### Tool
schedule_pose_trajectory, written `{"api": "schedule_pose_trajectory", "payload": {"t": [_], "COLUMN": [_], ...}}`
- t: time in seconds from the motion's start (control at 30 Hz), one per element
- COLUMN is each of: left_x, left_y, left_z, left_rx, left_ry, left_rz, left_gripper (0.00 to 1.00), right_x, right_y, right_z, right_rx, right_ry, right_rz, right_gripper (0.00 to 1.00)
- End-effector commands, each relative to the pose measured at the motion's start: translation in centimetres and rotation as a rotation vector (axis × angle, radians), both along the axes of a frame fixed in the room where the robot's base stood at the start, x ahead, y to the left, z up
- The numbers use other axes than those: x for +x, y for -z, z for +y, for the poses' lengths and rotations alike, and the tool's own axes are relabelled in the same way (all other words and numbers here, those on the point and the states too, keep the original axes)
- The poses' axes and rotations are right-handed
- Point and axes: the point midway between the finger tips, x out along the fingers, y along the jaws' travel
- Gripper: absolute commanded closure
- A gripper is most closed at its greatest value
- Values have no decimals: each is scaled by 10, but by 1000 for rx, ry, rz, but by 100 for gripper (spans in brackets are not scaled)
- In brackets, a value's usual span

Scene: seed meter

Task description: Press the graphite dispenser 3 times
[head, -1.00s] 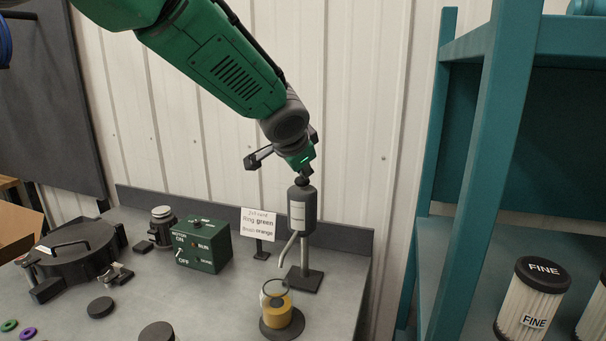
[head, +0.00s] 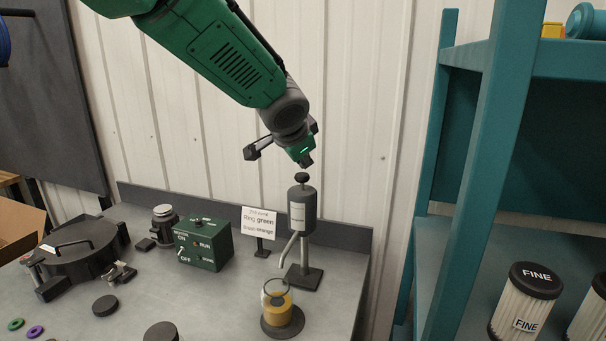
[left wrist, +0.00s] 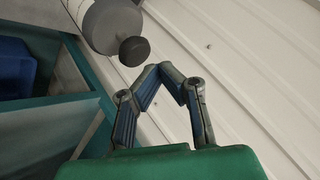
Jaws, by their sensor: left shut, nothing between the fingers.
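The graphite dispenser (head: 302,209) is a dark grey cylinder with a pale label, on a stand at the back of the bench. Its black plunger knob (head: 302,177) stands raised on top. A glass cup (head: 276,303) with yellow contents stands below its spout. My left gripper (head: 307,163) is shut and empty, just above the knob with a small gap. In the left wrist view, the closed fingers (left wrist: 165,70) are beside the dispenser's knob (left wrist: 134,51), apart from it. My right gripper is in neither view.
A green switch box (head: 204,244) and a job card (head: 259,222) stand left of the dispenser. A round black lidded meter (head: 75,255) sits further left. A teal shelf (head: 470,150) with filter cartridges (head: 526,300) rises at the right. The wall is close behind.

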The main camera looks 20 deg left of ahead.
Motion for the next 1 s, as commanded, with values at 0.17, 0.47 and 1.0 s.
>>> {"api": "schedule_pose_trajectory", "payload": {"t": [0.17, 0.47, 1.0], "left_x": [0, 0, 0], "left_y": [-17, -48, -50], "left_z": [0, 0, 0], "left_rx": [0, 0, 0], "left_ry": [0, 0, 0], "left_rz": [-1, -1, -1], "left_gripper": [100, 100, 100], "right_x": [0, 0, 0], "right_y": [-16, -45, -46], "right_z": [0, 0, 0], "right_rx": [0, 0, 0], "right_ry": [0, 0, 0], "right_rz": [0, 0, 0], "right_gripper": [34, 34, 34]}}
